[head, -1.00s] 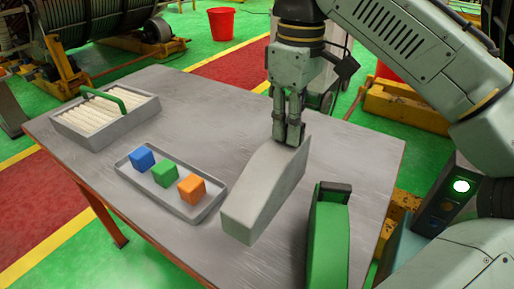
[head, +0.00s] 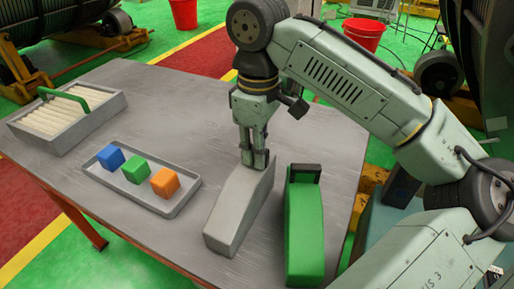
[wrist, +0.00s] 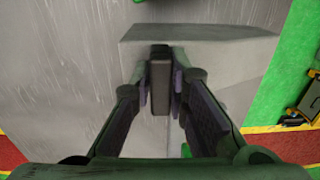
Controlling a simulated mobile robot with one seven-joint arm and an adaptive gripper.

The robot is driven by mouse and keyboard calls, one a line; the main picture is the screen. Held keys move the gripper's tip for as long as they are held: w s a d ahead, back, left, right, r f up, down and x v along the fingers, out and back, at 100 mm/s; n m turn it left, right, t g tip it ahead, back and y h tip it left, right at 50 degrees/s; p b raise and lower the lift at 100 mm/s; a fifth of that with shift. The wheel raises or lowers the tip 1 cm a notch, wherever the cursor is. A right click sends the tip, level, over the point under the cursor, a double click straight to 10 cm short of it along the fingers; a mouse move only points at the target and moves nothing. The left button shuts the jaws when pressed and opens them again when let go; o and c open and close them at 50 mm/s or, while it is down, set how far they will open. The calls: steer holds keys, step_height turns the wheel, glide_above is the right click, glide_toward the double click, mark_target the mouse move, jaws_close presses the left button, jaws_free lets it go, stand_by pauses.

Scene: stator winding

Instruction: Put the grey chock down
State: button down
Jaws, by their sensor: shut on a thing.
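The grey chock (head: 236,214), a wedge-shaped block, is on or just above the table between the tray of cubes and the green chock. I cannot tell whether its underside touches fully. My gripper (head: 255,160) points down and is shut on the chock's far, taller end. In the wrist view, the fingers of my gripper (wrist: 160,85) close on a narrow dark part, with the broad grey body of the chock (wrist: 215,50) behind. The green chock (head: 304,225), with a black end piece, stands just to the right, apart from the grey one.
The grey table (head: 140,85) is clear behind the tray. A shallow tray (head: 165,209) holds blue, green and orange cubes left of the grey chock. A box (head: 65,135) with white rods and a green handle is at the far left. Red buckets stand on the floor.

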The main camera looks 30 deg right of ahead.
steer(key=shift+f, duration=0.1)
steer(key=c, duration=1.6)
jaws_free()
steer(key=shift+o, duration=0.2)
step_height(320, 180, up, 12)
steer(key=p, duration=0.2)
steer(key=shift+r, duration=0.2)
steer(key=shift+w+d, duration=0.1)
steer(key=shift+d, duration=0.05)
